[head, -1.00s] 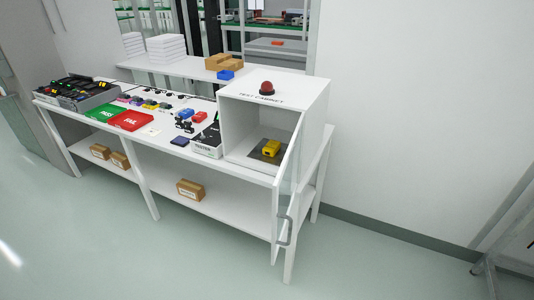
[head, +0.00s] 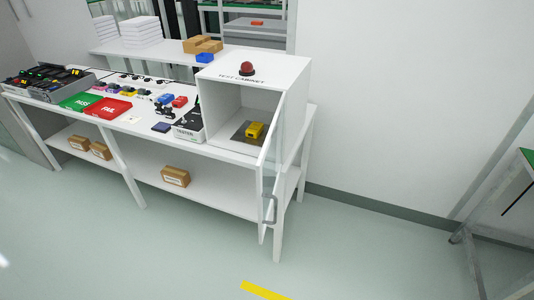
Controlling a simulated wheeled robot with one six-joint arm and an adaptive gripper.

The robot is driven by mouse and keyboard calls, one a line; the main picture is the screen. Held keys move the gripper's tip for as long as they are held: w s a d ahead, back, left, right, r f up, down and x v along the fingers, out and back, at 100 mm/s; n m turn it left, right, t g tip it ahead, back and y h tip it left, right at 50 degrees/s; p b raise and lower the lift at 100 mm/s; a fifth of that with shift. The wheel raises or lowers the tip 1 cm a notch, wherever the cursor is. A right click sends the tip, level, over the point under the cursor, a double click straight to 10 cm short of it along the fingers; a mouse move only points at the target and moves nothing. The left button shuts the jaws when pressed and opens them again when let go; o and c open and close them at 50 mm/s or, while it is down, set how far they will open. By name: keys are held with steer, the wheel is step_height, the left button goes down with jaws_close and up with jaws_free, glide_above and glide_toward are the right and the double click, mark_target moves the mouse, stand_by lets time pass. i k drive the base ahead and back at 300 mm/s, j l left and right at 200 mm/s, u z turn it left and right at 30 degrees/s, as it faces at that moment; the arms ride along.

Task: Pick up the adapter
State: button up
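I cannot tell for certain which thing is the adapter. A yellow block-like device (head: 255,130) sits on a dark plate (head: 241,137) inside the white test cabinet (head: 222,92). The cabinet's clear door (head: 270,150) stands open toward me. Small blue (head: 164,98) and red (head: 180,101) blocks lie on the bench left of the cabinet, near a box marked TESTER (head: 188,124). My gripper is not in view.
The white bench (head: 145,124) holds a green PASS tray (head: 80,101), a red FAIL tray (head: 108,108) and dark bins (head: 50,84). Cardboard boxes (head: 175,176) lie on its lower shelf. The floor in front is clear, with a yellow strip (head: 263,291).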

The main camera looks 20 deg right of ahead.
mark_target(255, 130)
steer(key=i+j, duration=0.2)
steer(key=j, duration=0.15)
steer(key=i+j+z, duration=0.15)
steer(key=i+j, duration=0.2)
steer(key=j, duration=0.3)
steer(key=i+j+z, duration=0.1)
steer(key=j, duration=0.25)
steer(key=i+j+z, duration=0.1)
steer(key=i+j, duration=0.15)
steer(key=j, duration=0.15)
